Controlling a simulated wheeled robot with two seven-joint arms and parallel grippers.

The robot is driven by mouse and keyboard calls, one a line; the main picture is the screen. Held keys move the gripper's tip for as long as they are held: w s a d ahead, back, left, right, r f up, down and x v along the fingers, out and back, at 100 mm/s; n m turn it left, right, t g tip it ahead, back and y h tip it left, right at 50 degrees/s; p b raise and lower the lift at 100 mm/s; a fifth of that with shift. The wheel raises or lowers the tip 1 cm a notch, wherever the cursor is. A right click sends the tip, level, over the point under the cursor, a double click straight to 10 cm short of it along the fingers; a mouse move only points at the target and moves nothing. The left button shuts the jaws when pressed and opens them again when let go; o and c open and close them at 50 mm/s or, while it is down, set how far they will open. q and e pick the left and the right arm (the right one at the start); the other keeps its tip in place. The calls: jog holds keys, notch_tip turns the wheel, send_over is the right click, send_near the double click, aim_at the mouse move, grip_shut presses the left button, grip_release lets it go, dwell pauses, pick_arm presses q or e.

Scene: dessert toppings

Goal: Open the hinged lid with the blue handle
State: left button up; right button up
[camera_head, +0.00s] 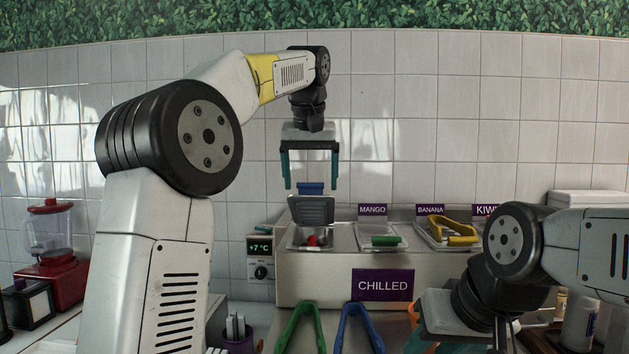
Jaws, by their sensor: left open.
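The hinged lid (311,210) stands raised, tilted up at the back of the left chilled bin (296,240). Its blue handle (311,188) is at the top edge of the lid. Something red shows inside the uncovered bin. My left gripper (311,185) is open, pointing down, with its two teal fingers spread either side of the handle in the picture; I cannot tell whether they touch it.
Bins marked mango and banana stand to the right, with a green-handled lid (385,240) and yellow tongs (455,232). Green tongs (302,325) and blue tongs (360,325) stand in front of the chilled unit (325,282). A red blender (52,245) is far left.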

pick_arm(q)
jog(key=v, duration=0.7)
jog(key=shift+r, duration=0.25)
